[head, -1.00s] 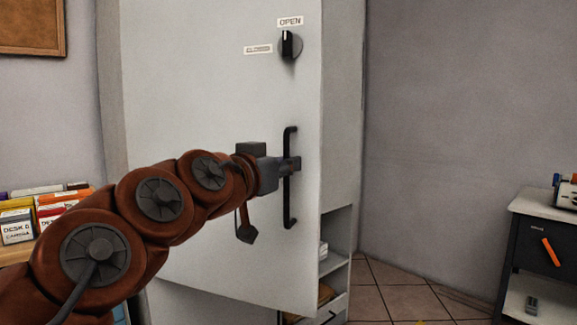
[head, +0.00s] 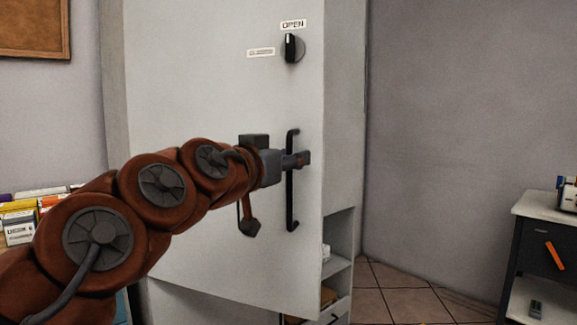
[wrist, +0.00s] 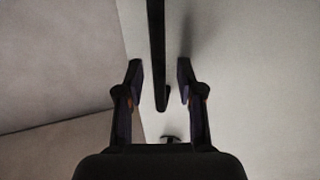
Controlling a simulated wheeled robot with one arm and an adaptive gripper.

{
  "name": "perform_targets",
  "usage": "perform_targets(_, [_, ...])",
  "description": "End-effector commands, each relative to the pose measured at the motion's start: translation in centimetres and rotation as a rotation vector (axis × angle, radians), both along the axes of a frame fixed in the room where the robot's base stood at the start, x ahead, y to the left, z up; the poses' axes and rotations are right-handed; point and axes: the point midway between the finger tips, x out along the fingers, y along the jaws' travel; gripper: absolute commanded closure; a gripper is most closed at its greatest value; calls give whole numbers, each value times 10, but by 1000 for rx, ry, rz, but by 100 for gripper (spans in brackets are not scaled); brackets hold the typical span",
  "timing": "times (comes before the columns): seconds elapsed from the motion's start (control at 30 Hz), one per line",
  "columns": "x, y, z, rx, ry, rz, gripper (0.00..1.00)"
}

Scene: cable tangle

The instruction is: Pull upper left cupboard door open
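The upper left cupboard door (head: 215,95) is a large pale grey panel. Its lower edge slants toward me on the right, so it appears to stand ajar. A black vertical bar handle (head: 292,205) is near its right edge. My gripper (head: 302,159) reaches the handle at its upper half. In the wrist view, the handle (wrist: 157,45) runs between the two open fingers of my gripper (wrist: 160,70), with a gap on each side. A black rotary knob (head: 291,48) sits above the handle, below an OPEN label (head: 292,24).
Open shelves (head: 337,265) with a few items show below and right of the door. A dark drawer unit (head: 533,250) with a white top stands at the far right. Tiled floor (head: 400,305) lies clear between. Boxes (head: 18,225) stand at the left, behind my arm.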

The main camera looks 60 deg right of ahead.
Motion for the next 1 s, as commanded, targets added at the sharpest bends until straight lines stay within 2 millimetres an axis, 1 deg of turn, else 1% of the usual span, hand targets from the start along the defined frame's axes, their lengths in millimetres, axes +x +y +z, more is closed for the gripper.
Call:
perform_targets(0.2, [1, 0, 30, -5, -3, 2, 63])
perform_targets(0.5, [1, 0, 68, -6, -2, 2, 63])
perform_targets(0.7, [0, 0, 80, -1, -1, 1, 63])
perform_targets(1.0, [0, 0, 85, -2, -1, 0, 63])
